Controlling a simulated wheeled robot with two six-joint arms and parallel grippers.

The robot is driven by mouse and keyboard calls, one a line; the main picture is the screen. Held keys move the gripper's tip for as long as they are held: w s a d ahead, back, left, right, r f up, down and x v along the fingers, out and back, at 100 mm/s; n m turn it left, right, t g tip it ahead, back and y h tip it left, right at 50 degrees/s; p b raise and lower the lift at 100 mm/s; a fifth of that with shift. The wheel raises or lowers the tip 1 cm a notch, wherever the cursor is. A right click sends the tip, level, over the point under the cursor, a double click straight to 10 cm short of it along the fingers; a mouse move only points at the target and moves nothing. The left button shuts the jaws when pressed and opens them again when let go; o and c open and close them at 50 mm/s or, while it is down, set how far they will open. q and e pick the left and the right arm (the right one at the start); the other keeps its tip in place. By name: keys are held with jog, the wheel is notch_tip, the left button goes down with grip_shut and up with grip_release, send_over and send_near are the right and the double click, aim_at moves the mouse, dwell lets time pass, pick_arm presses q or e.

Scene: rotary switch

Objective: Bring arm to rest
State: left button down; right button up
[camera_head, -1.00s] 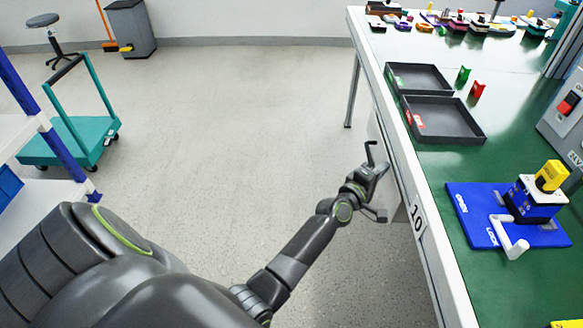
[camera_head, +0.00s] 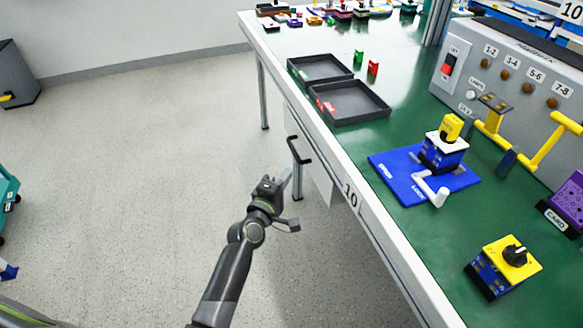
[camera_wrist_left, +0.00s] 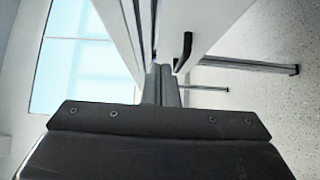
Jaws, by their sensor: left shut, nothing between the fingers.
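My left gripper (camera_head: 287,178) hangs in the air beside the table's front side, below the tabletop and over the floor. In the left wrist view its two fingers (camera_wrist_left: 161,84) lie together, shut and empty. My left arm reaches up to it from the bottom of the head view. A yellow and blue switch block with a black rotary knob (camera_head: 515,255) stands on the green tabletop, well to the right of the gripper. My right gripper is not in view.
A dark handle (camera_head: 298,150) on the table's side is close to the gripper; it also shows in the wrist view (camera_wrist_left: 184,50). A blue plate (camera_head: 397,180) carries a clamped block. Black trays (camera_head: 372,115) lie behind.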

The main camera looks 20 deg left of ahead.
pick_arm(q)
jog(key=s+a+f+m+g+y, duration=0.1)
jog(key=s+a+f+m+g, duration=0.25)
jog(key=s+f, duration=0.65)
jog(key=s+a+f+m+g, duration=0.2)
jog(key=s+f+m+g, duration=0.3)
jog(key=s+f, duration=0.5)
jog(key=s+a+f+m+g+y, duration=0.15)
jog(key=s+f+m+g, duration=0.45)
jog(key=s, duration=0.7)
jog(key=s+a+f+g+y+p, duration=0.1)
jog(key=s+a+f+p, duration=0.1)
jog(key=s+p, duration=0.6)
jog(key=s+a+f+g+y+p, duration=0.1)
jog(key=s+a+f+p, duration=0.2)
jog(key=s+p, duration=0.6)
jog(key=shift+s+a+m, duration=0.35)
jog(key=shift+s+a, duration=0.65)
jog(key=shift+s, duration=0.55)
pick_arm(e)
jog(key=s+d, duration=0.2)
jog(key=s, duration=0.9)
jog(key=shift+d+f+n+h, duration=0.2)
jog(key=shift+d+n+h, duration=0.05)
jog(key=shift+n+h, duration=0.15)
